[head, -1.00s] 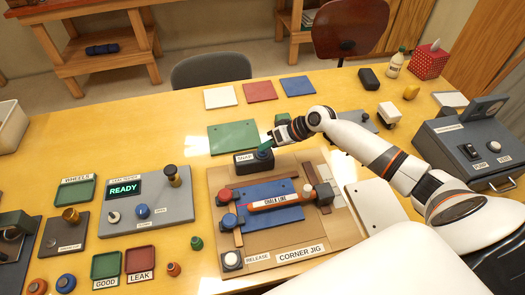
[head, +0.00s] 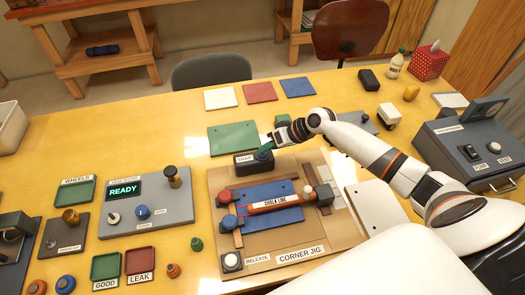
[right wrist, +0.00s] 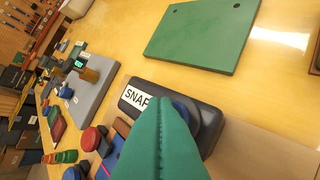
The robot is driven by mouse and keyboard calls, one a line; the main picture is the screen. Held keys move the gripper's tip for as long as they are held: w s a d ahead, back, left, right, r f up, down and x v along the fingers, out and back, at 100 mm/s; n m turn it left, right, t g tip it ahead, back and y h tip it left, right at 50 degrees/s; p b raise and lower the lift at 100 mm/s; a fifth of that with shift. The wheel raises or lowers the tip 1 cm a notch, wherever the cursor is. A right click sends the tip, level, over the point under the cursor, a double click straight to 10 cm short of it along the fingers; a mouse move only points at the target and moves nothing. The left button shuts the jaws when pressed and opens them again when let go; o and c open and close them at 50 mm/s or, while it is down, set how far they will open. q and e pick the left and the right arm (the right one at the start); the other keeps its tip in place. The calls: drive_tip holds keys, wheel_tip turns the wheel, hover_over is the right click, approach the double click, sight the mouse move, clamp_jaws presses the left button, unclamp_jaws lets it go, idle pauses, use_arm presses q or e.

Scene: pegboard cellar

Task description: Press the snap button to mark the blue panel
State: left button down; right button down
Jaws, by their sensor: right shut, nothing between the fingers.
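The dark snap box (head: 243,167) with a SNAP label stands at the back edge of the corner jig. In the right wrist view the snap box (right wrist: 205,100) shows the blue edge of its button (right wrist: 193,112), mostly hidden by my fingers. My right gripper (head: 264,152) is shut and empty, its green fingertips over the button. I cannot tell whether they touch it. The blue panel (head: 262,219) lies flat in the jig. An orange chalk line bar (head: 274,203) lies across the panel. My left gripper is not in view.
The corner jig board (head: 345,228) has a white release button (head: 231,260) at its front left. A green panel (head: 232,138) lies behind the snap box, a white panel (head: 376,204) right of the jig. A grey READY tester (head: 180,210) stands left.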

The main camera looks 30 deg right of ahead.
sight(267, 154)
drive_tip(key=shift+r+p, duration=0.5)
drive_tip(key=shift+r, duration=0.25)
wheel_tip(267, 154, up, 5)
drive_tip(key=p, duration=0.4)
idle(0.7)
